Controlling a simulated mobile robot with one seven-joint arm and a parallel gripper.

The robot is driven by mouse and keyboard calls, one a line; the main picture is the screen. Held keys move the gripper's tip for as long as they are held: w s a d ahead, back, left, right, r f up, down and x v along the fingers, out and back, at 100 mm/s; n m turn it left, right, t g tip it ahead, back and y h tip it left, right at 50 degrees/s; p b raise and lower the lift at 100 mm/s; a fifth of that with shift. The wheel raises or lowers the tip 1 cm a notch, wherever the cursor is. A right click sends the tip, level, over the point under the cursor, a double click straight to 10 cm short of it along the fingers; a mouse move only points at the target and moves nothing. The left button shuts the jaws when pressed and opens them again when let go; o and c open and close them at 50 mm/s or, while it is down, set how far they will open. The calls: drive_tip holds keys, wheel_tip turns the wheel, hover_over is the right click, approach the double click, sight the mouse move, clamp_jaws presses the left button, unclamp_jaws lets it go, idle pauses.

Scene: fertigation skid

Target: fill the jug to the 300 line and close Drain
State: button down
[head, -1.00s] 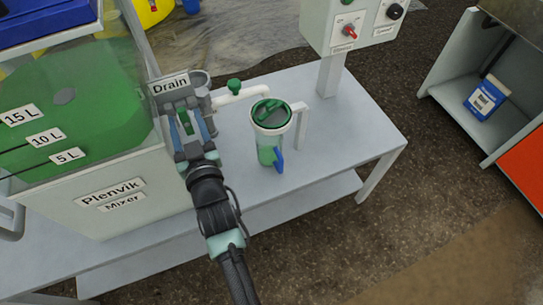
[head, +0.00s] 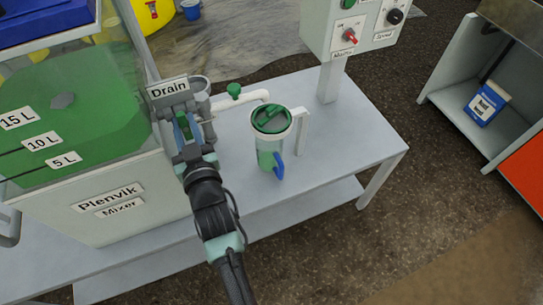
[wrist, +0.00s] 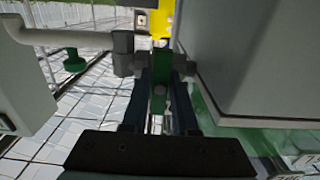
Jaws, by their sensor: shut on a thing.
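The Drain label (head: 169,88) sits on the mixer tank's right side above the valve. My gripper (head: 185,130) is at the Drain valve, shut on its green handle (head: 184,122). The handle also shows between the fingers in the wrist view (wrist: 158,105). The valve body is partly hidden by my gripper.
The Plenvik mixer tank (head: 95,190) with green liquid stands left of my gripper. A control box (head: 350,25) stands behind. The bench (head: 350,135) is clear right of the jug.

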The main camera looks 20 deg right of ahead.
idle(0.3)
drive_tip(key=shift+f+n+b, duration=0.2)
drive_tip(key=shift+n+b, duration=0.6)
drive_tip(key=shift+n, duration=0.3)
drive_tip(key=n, duration=0.2)
drive_tip(key=shift+r+n, duration=0.1)
drive_tip(key=shift+n, duration=0.3)
drive_tip(key=n, duration=0.6)
drive_tip(key=shift+n, duration=0.3)
drive_tip(key=m, duration=0.6)
drive_tip(key=shift+m, duration=0.3)
idle(1.5)
drive_tip(key=m, duration=0.6)
